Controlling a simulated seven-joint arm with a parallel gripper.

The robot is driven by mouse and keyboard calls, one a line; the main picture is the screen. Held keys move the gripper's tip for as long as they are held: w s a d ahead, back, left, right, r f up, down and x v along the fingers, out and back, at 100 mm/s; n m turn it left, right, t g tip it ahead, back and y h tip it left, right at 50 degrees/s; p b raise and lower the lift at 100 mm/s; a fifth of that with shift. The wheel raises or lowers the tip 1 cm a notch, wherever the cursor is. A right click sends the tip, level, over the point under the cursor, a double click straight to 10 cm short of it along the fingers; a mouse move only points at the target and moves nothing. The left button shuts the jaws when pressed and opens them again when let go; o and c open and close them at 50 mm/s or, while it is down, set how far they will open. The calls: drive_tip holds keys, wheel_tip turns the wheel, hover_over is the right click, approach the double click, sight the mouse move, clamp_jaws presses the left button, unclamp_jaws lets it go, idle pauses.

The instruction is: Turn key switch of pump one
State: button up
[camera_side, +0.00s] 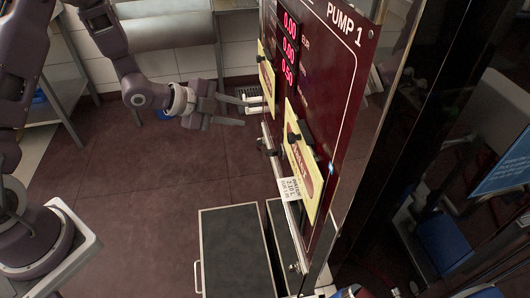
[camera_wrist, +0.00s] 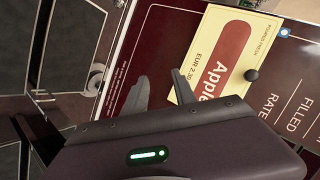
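The pump one panel (camera_side: 340,75) is a dark red upright board with red number displays, labelled PUMP 1. In the wrist view, its red face (camera_wrist: 150,50) fills the middle.
A yellow Apple label (camera_wrist: 212,60) is on the panel, with a dark knob (camera_wrist: 251,75) beside it. A grey-topped box (camera_side: 236,250) stands below. The floor left of it is clear.

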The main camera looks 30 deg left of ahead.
sight(271, 153)
drive_tip(key=s+d+f+m+t+h, duration=0.3)
drive_tip(key=s+d+f+h, duration=0.2)
drive_tip(key=s+f+h, duration=0.2)
drive_tip(key=x, duration=0.7)
drive_tip(key=shift+d, duration=0.2)
drive_tip(key=shift+s, duration=0.15)
clamp_jaws()
